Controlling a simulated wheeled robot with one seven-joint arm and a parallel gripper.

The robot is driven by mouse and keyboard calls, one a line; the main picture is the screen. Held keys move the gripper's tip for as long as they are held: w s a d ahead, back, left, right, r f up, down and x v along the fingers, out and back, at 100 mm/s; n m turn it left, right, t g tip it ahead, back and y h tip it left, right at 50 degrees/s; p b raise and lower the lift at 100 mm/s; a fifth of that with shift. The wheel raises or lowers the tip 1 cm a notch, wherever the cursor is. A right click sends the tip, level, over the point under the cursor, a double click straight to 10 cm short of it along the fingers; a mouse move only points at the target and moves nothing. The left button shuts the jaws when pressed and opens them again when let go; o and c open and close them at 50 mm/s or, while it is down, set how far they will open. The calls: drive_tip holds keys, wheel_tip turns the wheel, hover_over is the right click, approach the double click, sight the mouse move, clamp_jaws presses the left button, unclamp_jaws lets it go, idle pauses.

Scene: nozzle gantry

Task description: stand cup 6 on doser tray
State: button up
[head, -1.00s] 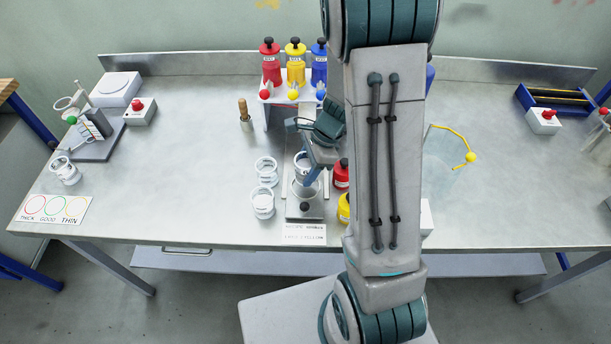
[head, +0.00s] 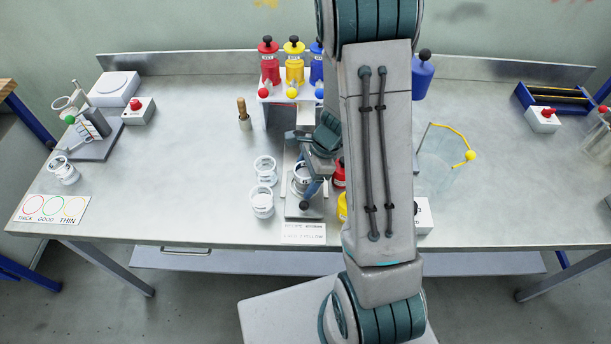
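A white cup (head: 301,180) with dark marks stands at the metal doser tray (head: 291,210), below the nozzle gantry. Its number is not legible, so I cannot tell whether it is cup 6. My gripper (head: 313,187) is at the right side of this cup, partly hidden by my own arm. I cannot tell whether its fingers touch the cup or how far apart they are. Two more white cups, an upper one (head: 265,170) and a lower one (head: 262,203), stand on the table just left of the tray.
Red (head: 270,62), yellow (head: 294,64) and blue bottles stand on the gantry. A brush-like tool (head: 244,115) stands to its left. A label card (head: 303,233) lies in front of the tray. A clear container (head: 440,165) stands at right. The table's left middle is clear.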

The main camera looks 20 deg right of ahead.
drive_tip(key=shift+r, duration=0.1)
drive_tip(key=shift+r+p, duration=0.25)
drive_tip(key=shift+p, duration=0.05)
drive_tip(key=v, duration=1.1)
drive_tip(key=s+a+r+n+t+h, duration=0.3)
drive_tip(key=s+r+n, duration=1)
drive_tip(key=n, duration=0.5)
drive_tip(key=shift+s+a+r+t+h, duration=0.3)
drive_tip(key=shift+s+a+t+h, duration=0.1)
drive_tip(key=shift+s+a+h, duration=0.3)
